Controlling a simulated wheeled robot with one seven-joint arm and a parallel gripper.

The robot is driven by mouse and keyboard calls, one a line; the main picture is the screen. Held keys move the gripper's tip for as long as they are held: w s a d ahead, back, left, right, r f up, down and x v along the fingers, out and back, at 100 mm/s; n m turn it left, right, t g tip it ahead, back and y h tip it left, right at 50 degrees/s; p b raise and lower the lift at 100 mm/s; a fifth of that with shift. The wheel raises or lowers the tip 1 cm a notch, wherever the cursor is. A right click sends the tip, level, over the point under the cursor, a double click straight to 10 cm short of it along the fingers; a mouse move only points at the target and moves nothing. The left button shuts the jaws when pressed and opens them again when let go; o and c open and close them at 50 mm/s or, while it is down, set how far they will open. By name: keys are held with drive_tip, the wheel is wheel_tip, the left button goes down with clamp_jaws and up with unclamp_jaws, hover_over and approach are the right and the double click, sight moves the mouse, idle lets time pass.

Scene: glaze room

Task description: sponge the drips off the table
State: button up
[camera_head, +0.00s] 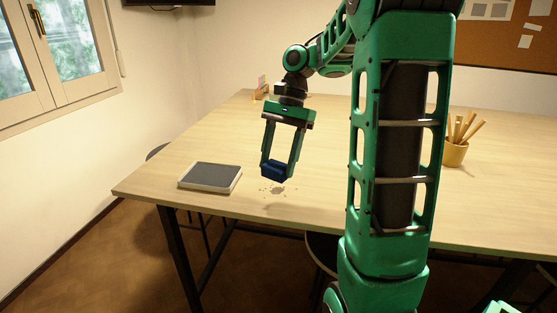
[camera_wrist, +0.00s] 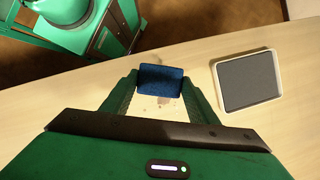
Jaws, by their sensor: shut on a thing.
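My gripper (camera_head: 279,171) is shut on a blue sponge (camera_head: 274,172), above the wooden table (camera_head: 200,150) near its front edge. The sponge also shows between the fingers in the wrist view (camera_wrist: 161,80). Small brown drips (camera_head: 277,189) lie scattered on the table just below and in front of the sponge. In the wrist view, some drips (camera_wrist: 150,103) show near the sponge, between the fingers; the gripper and sponge hide part of that spot. I cannot tell for sure whether the sponge touches the table.
A white-rimmed tray with a dark grey surface (camera_head: 210,177) lies left of the drips. A tan cup of wooden sticks (camera_head: 456,152) stands at the right. A small colourful item (camera_head: 262,87) stands at the far back. A dark stool (camera_head: 322,250) is under the front edge.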

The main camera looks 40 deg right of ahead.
drive_tip(key=shift+s+d, duration=0.1)
drive_tip(key=shift+d, duration=0.3)
drive_tip(key=shift+f, duration=0.1)
